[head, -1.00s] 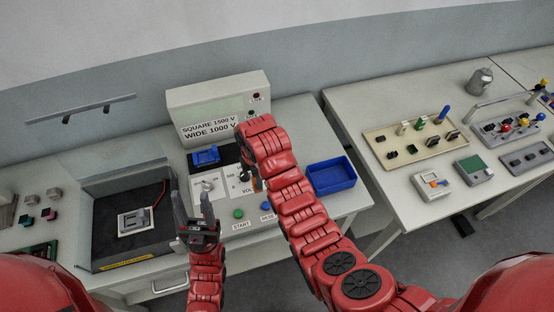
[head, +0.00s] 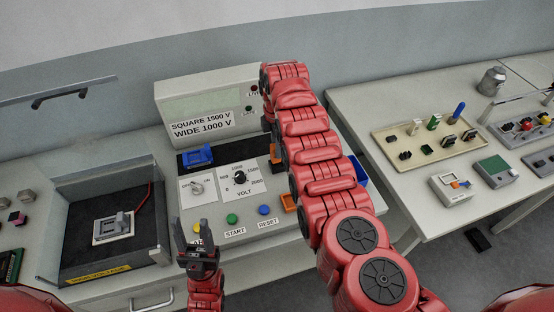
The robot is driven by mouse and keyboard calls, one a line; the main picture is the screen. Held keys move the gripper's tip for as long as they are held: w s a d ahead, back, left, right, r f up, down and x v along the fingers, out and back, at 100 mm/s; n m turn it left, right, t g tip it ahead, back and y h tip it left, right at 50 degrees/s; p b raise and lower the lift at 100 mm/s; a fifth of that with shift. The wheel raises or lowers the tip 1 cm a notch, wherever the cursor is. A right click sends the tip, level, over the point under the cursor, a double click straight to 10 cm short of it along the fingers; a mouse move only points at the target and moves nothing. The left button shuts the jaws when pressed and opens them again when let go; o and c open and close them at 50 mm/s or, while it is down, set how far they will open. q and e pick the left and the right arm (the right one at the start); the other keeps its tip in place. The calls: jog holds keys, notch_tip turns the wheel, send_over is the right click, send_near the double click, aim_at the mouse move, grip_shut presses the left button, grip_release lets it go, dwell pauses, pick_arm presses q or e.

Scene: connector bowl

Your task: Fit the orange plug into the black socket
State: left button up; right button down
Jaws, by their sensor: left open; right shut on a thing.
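The orange plug (head: 274,159) shows as a small orange patch at the left edge of my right arm, above the tester's top. My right gripper (head: 270,145) is shut on it and is mostly hidden behind my own arm. I cannot make out the black socket for certain; the right end of the tester's black strip (head: 230,151) is close to the plug and partly covered by the arm. Contact between plug and strip cannot be told. My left gripper (head: 190,239) is open and empty, fingers up, in front of the tester's left side.
A blue connector (head: 198,156) sits on the strip. Another orange piece (head: 289,202) is partly hidden behind my arm. A dark tray with a grey switch (head: 113,227) is at left. The blue bin (head: 360,169) is mostly covered. A beige tray (head: 385,138) stands on the right table.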

jog(key=shift+d+f+b, duration=0.1)
jog(key=shift+f+b, duration=1.25)
jog(key=shift+f, duration=0.5)
jog(key=shift+r, duration=0.1)
jog(key=c, duration=1)
grip_release()
jog(key=o, duration=0.5)
jog(key=shift+r, duration=0.1)
jog(key=shift+c, duration=0.2)
